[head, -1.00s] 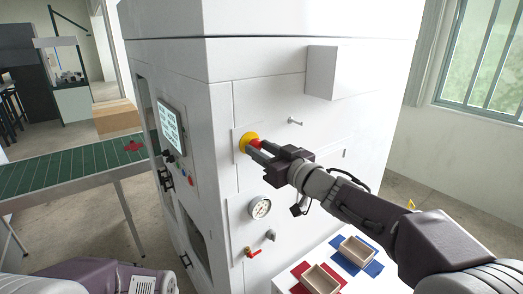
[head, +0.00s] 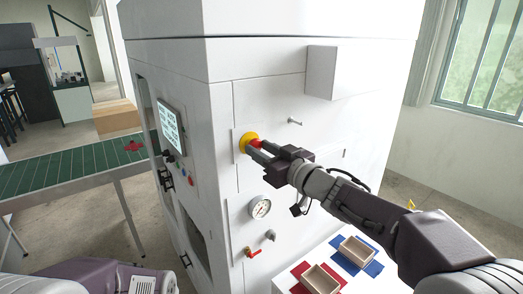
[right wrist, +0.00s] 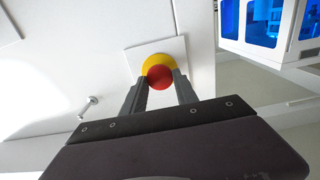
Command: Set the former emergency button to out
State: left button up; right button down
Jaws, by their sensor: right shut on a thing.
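The former (head: 222,80) is a large white cabinet in the middle of the head view. Its emergency button has a red head (head: 255,143) on a yellow round base (head: 246,140), on the former's front face. My right gripper (head: 257,149) is at the button with its fingers shut on the red head. In the right wrist view the red head (right wrist: 160,77) sits between the two fingertips, with the yellow base (right wrist: 157,62) behind it. Part of the red head is hidden by the fingers in the head view. My left gripper is not in view; only part of my left arm shows at the lower left.
A small screen panel (head: 171,127) is on the former's left side. A gauge (head: 260,208) and a red-handled valve (head: 252,252) sit below the button. A peg (head: 295,122) sticks out to its right. A table with trays (head: 320,280) stands below my right arm. A green conveyor (head: 75,166) is at left.

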jog(key=shift+s+d+f, duration=0.15)
jog(key=shift+s+d, duration=0.1)
jog(key=shift+s, duration=0.05)
jog(key=c, duration=1.4)
grip_release()
jog(key=o, duration=0.5)
jog(key=shift+w+a, duration=0.1)
jog(key=shift+p, duration=0.3)
